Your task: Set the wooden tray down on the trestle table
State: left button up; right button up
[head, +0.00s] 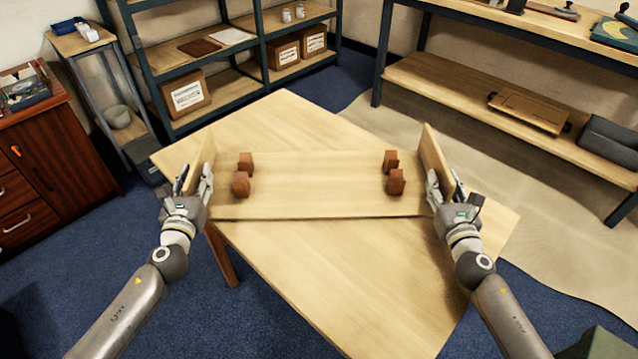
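The wooden tray (315,190) is a long pale board with an upright wall at each end, and several small red-brown blocks stand on it in two groups. It is over the trestle table (330,270), turned at an angle to the table's edges. A thin dark line runs under its near edge; I cannot tell whether it touches the tabletop. My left gripper (196,182) has its fingers on either side of the left end wall. My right gripper (445,192) grips the right end wall in the same way. The tray looks about level.
The tabletop is bare in front of and behind the tray. Metal shelving (200,60) with cardboard boxes stands behind. A workbench (520,110) is at the back right, and a red-brown cabinet (50,160) is at the left.

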pick_arm(q)
jog(key=shift+s, duration=0.1)
pick_arm(e)
jog(key=shift+s, duration=0.1)
pick_arm(q)
jog(key=s, duration=1.1)
jog(key=shift+s+d, duration=0.25)
jog(key=shift+s, duration=0.15)
pick_arm(e)
jog(key=s, duration=1.2)
jog(key=shift+d, duration=0.25)
